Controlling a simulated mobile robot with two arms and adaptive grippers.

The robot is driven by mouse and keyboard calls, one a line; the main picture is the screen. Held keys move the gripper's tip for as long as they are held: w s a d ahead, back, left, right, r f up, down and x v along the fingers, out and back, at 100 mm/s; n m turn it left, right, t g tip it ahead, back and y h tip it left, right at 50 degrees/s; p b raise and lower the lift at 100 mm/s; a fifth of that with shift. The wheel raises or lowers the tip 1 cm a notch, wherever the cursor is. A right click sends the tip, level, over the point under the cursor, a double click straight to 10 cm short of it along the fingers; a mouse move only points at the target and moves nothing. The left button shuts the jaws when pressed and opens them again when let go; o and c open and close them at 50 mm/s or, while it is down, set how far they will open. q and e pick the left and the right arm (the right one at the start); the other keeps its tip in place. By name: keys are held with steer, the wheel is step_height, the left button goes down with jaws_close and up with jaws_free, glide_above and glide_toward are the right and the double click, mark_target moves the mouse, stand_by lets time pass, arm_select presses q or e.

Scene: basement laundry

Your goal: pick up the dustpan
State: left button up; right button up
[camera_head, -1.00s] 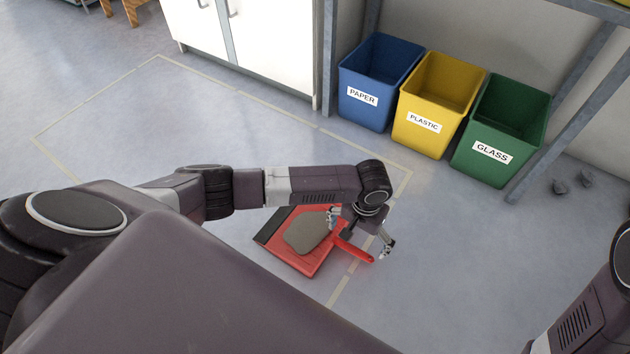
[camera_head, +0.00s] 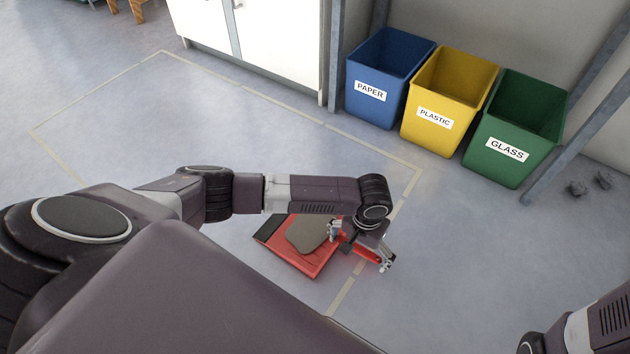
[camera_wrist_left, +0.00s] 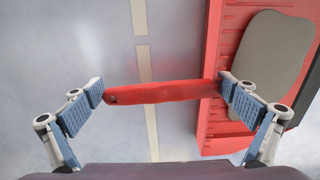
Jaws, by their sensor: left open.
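The red dustpan (camera_head: 318,266) lies on the floor with a dark edge at its left side and a flat grey patch (camera_head: 306,233) on it. Its red handle (camera_head: 366,254) points right and is partly hidden by my left gripper (camera_head: 361,248). In the left wrist view, my left gripper (camera_wrist_left: 163,94) is open, with one finger near the handle's free end and the other near where it joins the pan. The handle (camera_wrist_left: 160,93) runs lengthwise from finger to finger. My right gripper is out of view; only part of that arm shows at bottom right.
Blue (camera_head: 377,109), yellow (camera_head: 430,137) and green (camera_head: 490,163) bins stand against the wall at upper right. A white cabinet (camera_head: 275,40) is at the top. Dark lumps (camera_head: 590,185) lie at right. Pale tape lines mark the floor, which is clear around the dustpan.

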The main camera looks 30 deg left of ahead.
arm_select(q)
steer(key=c, duration=1)
steer(key=shift+r, duration=0.1)
steer(key=shift+c, duration=0.2)
